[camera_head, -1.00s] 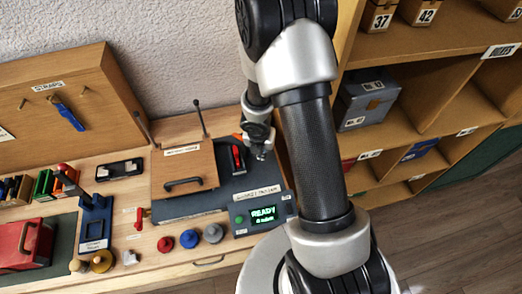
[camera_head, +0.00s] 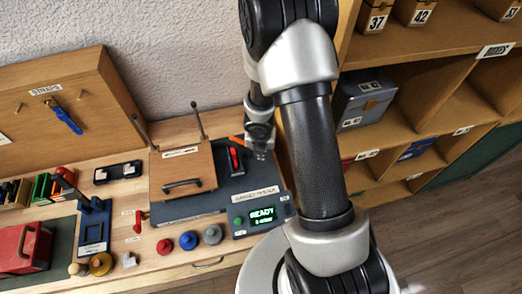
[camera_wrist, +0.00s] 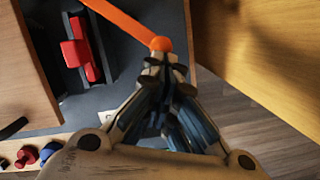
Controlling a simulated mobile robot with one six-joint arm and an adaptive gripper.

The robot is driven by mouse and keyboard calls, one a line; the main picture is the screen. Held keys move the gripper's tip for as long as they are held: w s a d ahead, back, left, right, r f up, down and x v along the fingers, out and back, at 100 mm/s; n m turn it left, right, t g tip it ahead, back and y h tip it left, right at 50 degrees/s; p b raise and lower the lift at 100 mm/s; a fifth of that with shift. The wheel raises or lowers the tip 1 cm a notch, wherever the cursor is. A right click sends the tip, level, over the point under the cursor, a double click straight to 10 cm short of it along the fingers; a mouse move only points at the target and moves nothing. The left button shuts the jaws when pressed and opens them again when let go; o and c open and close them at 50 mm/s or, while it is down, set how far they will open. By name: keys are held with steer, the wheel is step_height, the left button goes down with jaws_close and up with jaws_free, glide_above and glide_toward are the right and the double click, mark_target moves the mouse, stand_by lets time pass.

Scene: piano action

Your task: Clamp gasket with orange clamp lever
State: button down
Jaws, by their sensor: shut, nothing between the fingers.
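The orange clamp lever (camera_wrist: 125,22) is a flat bar with a rounded end in the wrist view, running from the top edge down to my fingertips. In the head view only a short piece of the orange lever (camera_head: 236,139) shows, left of my gripper (camera_head: 260,155). In the wrist view my gripper (camera_wrist: 164,60) is shut and empty, its fingertips at the lever's rounded end. I cannot tell whether they touch it. A red part (camera_wrist: 76,54) sits in a black slot left of the lever. I cannot make out a gasket.
The grey machine (camera_head: 262,187) has a wooden lid (camera_head: 182,168) with a black handle and a display (camera_head: 263,216) reading READY. Red, blue and grey knobs (camera_head: 188,240) stand in front. A wooden shelf (camera_head: 430,120) rises on the right, close beside my arm.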

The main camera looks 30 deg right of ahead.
steer(key=shift+w+d+n+y+p, duration=0.25)
steer(key=shift+d+n+p, duration=0.4)
steer(key=shift+n, duration=0.35)
steer(key=shift+w+d+n+y+p, duration=0.15)
steer(key=shift+w+d+n+p, duration=0.2)
steer(key=shift+d+n+p, duration=0.45)
stand_by(4.6)
steer(key=shift+a, duration=0.35)
